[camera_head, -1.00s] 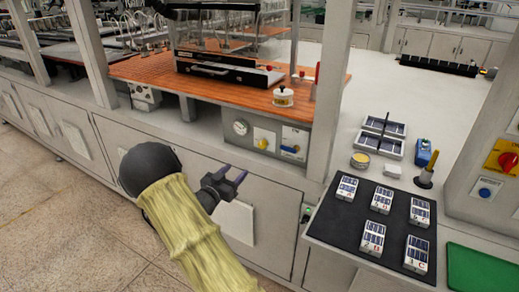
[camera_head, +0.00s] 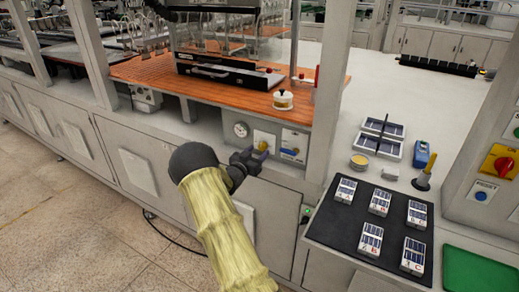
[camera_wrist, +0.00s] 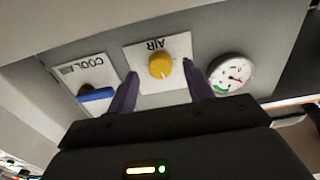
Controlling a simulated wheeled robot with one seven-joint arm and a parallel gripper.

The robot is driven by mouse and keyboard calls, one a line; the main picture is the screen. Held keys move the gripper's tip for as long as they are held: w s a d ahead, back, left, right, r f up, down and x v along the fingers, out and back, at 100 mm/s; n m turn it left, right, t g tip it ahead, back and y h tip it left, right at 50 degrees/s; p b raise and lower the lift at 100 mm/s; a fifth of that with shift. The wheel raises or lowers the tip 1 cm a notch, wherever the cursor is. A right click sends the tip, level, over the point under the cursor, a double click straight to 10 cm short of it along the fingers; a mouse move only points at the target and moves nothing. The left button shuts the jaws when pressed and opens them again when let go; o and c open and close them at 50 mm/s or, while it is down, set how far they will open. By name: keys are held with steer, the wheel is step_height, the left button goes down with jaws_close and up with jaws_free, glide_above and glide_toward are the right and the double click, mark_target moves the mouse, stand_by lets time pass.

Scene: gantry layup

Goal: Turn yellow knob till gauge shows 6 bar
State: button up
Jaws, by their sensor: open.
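The yellow knob (camera_wrist: 160,66) sits on a white plate marked AIR (camera_wrist: 181,45) in the wrist view. In the head view the knob (camera_head: 263,146) shows just beyond my fingertips. My gripper (camera_wrist: 162,90) is open, with one purple finger on each side below the knob and the knob between their lines. I cannot tell whether the fingers touch it. My gripper also shows in the head view (camera_head: 256,153). The gauge (camera_head: 240,130) is left of the knob in the head view.
A blue handle (camera_wrist: 95,95) on a plate marked COOL is close beside my finger in the wrist view. The orange worktop (camera_head: 150,72) overhangs the panel. A dark mat (camera_head: 340,231) with several small panelled boxes lies at the right.

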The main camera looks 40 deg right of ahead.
steer(key=shift+x, duration=1.15)
steer(key=shift+c, duration=0.2)
steer(key=c, duration=0.9)
steer(key=shift+c, duration=0.2)
